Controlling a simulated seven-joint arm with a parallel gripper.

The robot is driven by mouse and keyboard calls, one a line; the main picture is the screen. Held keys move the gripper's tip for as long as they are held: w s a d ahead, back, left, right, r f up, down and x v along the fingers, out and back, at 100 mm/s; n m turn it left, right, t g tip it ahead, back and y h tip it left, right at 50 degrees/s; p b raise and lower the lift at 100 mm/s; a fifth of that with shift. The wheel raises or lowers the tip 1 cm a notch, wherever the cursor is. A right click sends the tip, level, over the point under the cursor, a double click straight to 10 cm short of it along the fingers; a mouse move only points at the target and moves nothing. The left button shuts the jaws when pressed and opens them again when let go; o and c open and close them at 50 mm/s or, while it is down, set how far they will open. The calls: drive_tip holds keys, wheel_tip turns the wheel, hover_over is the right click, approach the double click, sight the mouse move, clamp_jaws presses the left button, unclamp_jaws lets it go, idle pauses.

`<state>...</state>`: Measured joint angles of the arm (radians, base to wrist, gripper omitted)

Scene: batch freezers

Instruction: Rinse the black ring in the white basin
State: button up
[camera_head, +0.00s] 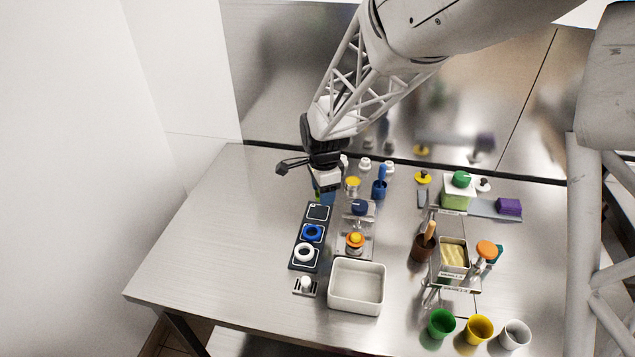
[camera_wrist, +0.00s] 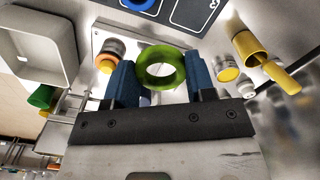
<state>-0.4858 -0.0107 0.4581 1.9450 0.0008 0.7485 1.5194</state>
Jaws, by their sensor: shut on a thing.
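My gripper (camera_head: 326,196) is above the table just behind the dark mat, pointing down. In the wrist view its blue fingers (camera_wrist: 160,85) are shut on a green ring (camera_wrist: 160,54), which sits between the tips. The head view does not show this ring clearly. I see no black ring in either view. The white basin (camera_head: 357,309) stands at the table's front, in front of my gripper and to its right. It looks empty, and it also shows at the upper left of the wrist view (camera_wrist: 37,75).
The dark mat (camera_head: 297,240) holds a blue ring (camera_head: 312,232) and a white ring (camera_head: 304,253); its far square is empty. A metal plate with an orange-topped part (camera_head: 355,243) lies beside it. Green, yellow and grey cups (camera_head: 479,329) stand front right. The table's left side is clear.

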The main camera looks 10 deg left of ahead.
sight(355, 294)
drive_tip(key=s+d+n, duration=0.3)
drive_tip(key=s+d, duration=0.2)
drive_tip(key=s, duration=0.4)
drive_tip(key=s+d+n, duration=0.4)
drive_tip(key=s+d, duration=0.2)
drive_tip(key=s, duration=0.4)
drive_tip(key=shift+s+d, duration=0.15)
drive_tip(key=shift+d, duration=0.1)
drive_tip(key=shift+f, duration=0.25)
drive_tip(key=shift+f, duration=4.95)
drive_tip(key=shift+r, duration=0.15)
wheel_tip(355, 294, up, 8)
drive_tip(key=shift+f, duration=0.2)
